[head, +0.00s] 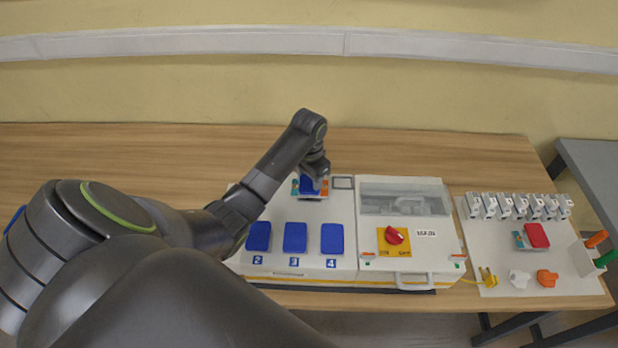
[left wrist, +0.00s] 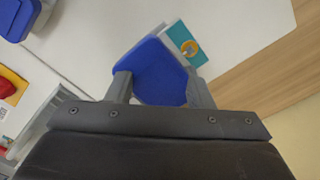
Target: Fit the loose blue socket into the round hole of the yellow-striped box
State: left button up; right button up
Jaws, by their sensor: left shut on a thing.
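The blue socket (head: 309,186) is at the back of the white box, under my left gripper (head: 316,172). The left gripper is shut on it; in the left wrist view the socket's blue cover (left wrist: 155,72) sits between the two fingers. A teal and white piece (left wrist: 184,44) shows just beyond the cover. The white box (head: 290,262) has a yellow stripe along its front edge and blue covers numbered 2, 3 and 4. I cannot see the round hole, nor tell whether the socket touches the box. My right gripper is out of view.
A panel with a red knob (head: 394,236) and a clear window (head: 403,200) adjoins on the right. Further right, a white board (head: 497,252) carries several grey switches, a red-covered piece (head: 537,235) and plugs. The wooden table (head: 100,150) is bare at the back left.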

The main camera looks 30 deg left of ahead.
pick_arm(q)
jog(key=shift+f, duration=0.15)
jog(key=shift+f, duration=0.5)
jog(key=o, duration=1.1)
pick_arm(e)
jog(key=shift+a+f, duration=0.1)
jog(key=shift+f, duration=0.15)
